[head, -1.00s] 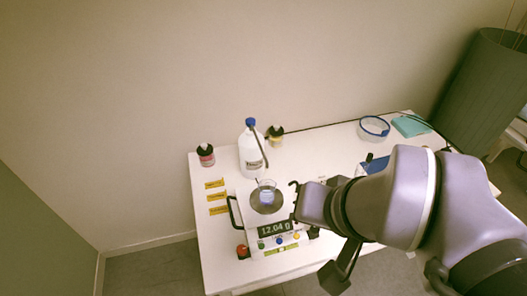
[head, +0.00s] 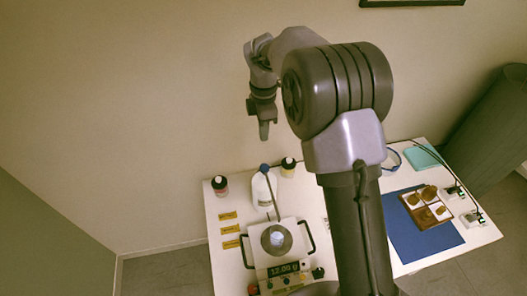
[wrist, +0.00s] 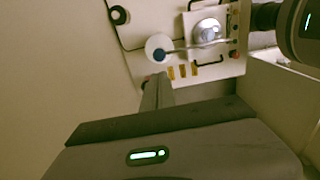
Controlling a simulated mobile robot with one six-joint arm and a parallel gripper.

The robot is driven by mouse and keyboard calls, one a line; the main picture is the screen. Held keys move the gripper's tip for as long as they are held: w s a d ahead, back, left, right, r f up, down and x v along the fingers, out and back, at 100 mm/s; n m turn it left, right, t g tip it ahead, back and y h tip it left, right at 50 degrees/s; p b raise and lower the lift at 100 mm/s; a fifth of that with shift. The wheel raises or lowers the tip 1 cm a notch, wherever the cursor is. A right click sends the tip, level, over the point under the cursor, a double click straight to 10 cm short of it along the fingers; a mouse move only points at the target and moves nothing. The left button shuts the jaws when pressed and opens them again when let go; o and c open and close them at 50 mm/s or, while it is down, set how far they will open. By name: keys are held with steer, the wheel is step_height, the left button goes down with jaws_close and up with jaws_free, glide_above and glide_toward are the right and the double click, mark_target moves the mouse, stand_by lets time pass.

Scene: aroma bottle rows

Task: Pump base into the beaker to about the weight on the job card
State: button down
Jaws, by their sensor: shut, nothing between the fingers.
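My gripper (head: 264,132) is shut and empty, pointing down, raised above the pump bottle. Its fingers also show in the wrist view (wrist: 157,92). The white pump bottle (head: 262,192) stands upright at the back of the table, with a blue pump head (head: 264,168) and a long spout reaching toward the scale. The bottle also shows in the wrist view (wrist: 157,46). The small beaker (head: 277,239) stands on the round pan of the scale (head: 259,257). The display (head: 290,269) appears to read 12.00 g. I cannot make out a readable job card.
A red-labelled bottle (head: 220,186) and a yellowish bottle (head: 288,168) flank the pump bottle. Yellow labels (head: 230,230) lie left of the scale. A blue mat (head: 420,238) and a tray of brown pieces (head: 427,205) are on the right. My arm covers the table's middle.

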mark_target(264, 168)
step_height(264, 168, down, 14)
steer(key=shift+b, duration=1.25)
step_height(264, 168, down, 2)
steer(key=shift+b, duration=0.35)
steer(key=shift+s, duration=0.1)
steer(key=shift+r+p, duration=0.3)
step_height(264, 168, up, 14)
steer(key=p, duration=0.3)
steer(key=shift+p, duration=0.4)
